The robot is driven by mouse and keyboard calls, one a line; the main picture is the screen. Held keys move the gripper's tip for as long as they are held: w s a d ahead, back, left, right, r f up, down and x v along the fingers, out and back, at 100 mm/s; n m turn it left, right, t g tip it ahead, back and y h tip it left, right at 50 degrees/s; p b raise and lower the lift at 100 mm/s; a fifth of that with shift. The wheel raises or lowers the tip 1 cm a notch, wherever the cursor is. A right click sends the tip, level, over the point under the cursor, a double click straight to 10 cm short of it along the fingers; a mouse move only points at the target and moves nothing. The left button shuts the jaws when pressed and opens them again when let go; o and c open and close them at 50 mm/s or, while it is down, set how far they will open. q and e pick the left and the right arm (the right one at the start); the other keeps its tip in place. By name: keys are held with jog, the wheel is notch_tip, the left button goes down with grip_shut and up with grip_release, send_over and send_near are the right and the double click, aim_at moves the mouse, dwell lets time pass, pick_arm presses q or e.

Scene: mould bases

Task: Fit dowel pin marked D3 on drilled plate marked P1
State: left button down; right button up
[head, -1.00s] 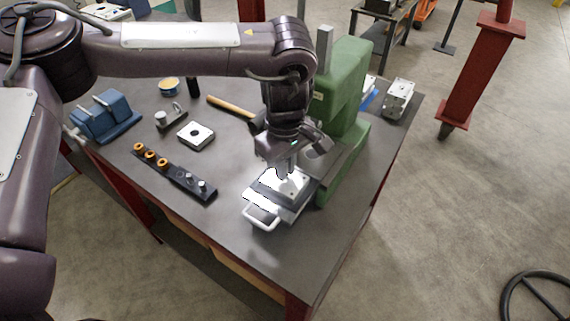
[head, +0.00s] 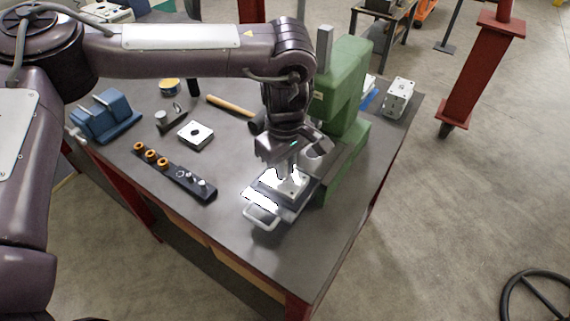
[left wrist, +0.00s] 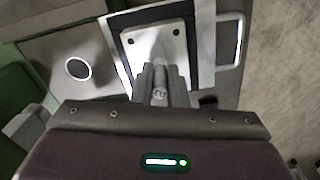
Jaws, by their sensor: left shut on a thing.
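My left gripper (head: 286,172) points down over the pale drilled plate (head: 295,188). It is shut on a dowel pin (left wrist: 159,93), whose end face carries a mark that looks like D3. In the left wrist view the gripper (left wrist: 160,85) is over the near part of the plate (left wrist: 150,42), where two dark holes show at its far corners. The fingers hide the pin's lower end and the plate beneath it, so I cannot tell whether the pin is in a hole. The plate sits on a dark fixture with a pale handle (head: 261,217). My right gripper is not in view.
A green press (head: 340,100) stands close behind the fixture. A dark rack (head: 175,174) with orange rings and silver pins lies to the left. The bench's front corner is clear.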

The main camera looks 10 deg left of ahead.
pick_arm(q)
jog(key=shift+f+b, duration=0.3)
jog(key=shift+f, duration=0.3)
jog(key=c, duration=1.3)
grip_release()
jog(key=shift+c, duration=0.2)
jog(key=shift+r, duration=0.1)
